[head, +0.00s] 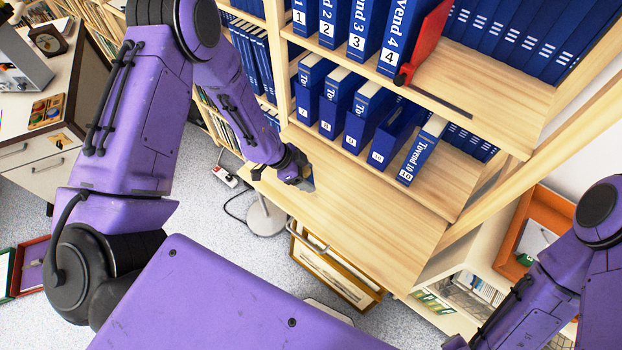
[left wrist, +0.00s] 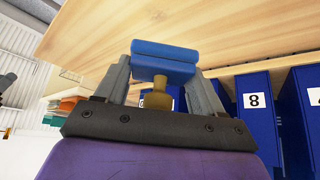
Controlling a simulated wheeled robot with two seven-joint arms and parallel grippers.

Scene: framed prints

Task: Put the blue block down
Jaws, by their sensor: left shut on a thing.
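The blue block (left wrist: 165,68) sits between the two fingers of my left gripper (left wrist: 165,75) in the left wrist view. The fingers are shut on it. A small brass-coloured knob (left wrist: 157,97) shows just behind the block, between the fingers. In the head view, my left gripper (head: 304,180) is at the left part of the pale wooden board (head: 365,205) in front of the lower row of binders. The block is mostly hidden there by the gripper, and I cannot tell whether it touches the board. My right arm comes in at the right, with its gripper out of view.
Blue numbered binders (head: 362,117) stand on the shelf behind the board, the rightmost one (head: 422,150) leaning. A red bookend (head: 424,42) stands on the shelf above. The board's middle and right are clear. A framed print (head: 335,270) and a round grey base (head: 266,215) are below.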

